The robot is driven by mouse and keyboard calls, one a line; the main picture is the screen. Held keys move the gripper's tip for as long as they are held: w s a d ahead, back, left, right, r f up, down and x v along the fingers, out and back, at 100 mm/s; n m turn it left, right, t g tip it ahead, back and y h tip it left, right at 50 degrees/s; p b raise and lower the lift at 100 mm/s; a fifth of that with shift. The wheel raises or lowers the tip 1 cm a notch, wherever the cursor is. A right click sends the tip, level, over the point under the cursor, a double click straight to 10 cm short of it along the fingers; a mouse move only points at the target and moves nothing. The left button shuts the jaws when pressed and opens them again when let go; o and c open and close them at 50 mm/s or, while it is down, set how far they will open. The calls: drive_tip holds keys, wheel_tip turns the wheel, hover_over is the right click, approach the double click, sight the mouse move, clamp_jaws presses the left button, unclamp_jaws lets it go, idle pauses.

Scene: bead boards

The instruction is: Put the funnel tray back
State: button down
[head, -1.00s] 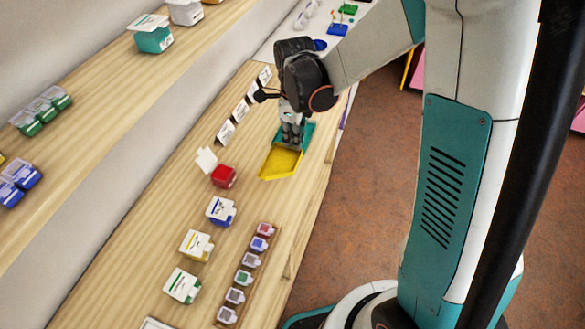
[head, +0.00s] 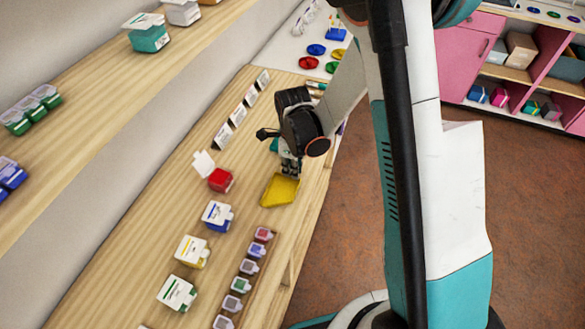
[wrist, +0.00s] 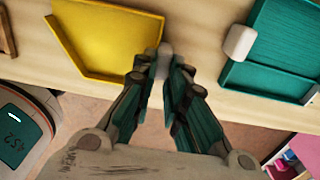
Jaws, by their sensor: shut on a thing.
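The yellow funnel tray (head: 280,191) is on or just above the wooden bench; I cannot tell which. In the wrist view the tray (wrist: 105,38) lies left of my fingers, with a slanted corner at its lower side. My gripper (head: 290,168) is shut on a small grey grip (wrist: 165,62) at the tray's edge. The wrist view shows the fingertips (wrist: 164,66) closed around it. A teal tray (wrist: 285,45) with a white block (wrist: 240,42) at its edge lies to the right, apart from the yellow one. In the head view it is mostly hidden behind my gripper.
A red box (head: 220,180) with its lid up stands left of the tray. A blue-and-white box (head: 217,215) and a rack of small lidded cups (head: 248,268) lie nearer. White cards (head: 238,116) stand along the bench's back. Bench between the boxes and tray is clear.

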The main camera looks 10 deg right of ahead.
drive_tip(key=shift+f, duration=0.1)
drive_tip(key=c, duration=2)
unclamp_jaws()
drive_tip(key=o, duration=0.4)
drive_tip(key=s+d+r+n+t+p, duration=0.15)
drive_tip(key=r+n, duration=0.25)
drive_tip(key=r, duration=0.4)
drive_tip(key=s+d+r+n+t, duration=0.1)
drive_tip(key=s+r+n, duration=0.2)
drive_tip(key=r, duration=0.5)
drive_tip(key=s+d+r+n+t+p, duration=0.1)
drive_tip(key=s+r+n, duration=0.25)
drive_tip(key=r, duration=0.55)
drive_tip(key=s+d+r+n+t, duration=0.2)
drive_tip(key=s+r+n, duration=0.3)
drive_tip(key=s+n, duration=0.4)
drive_tip(key=n+t, duration=0.1)
drive_tip(key=n, duration=0.4)
drive_tip(key=shift+s+d+t, duration=0.15)
drive_tip(key=shift+s+t, duration=0.2)
drive_tip(key=shift+s, duration=0.05)
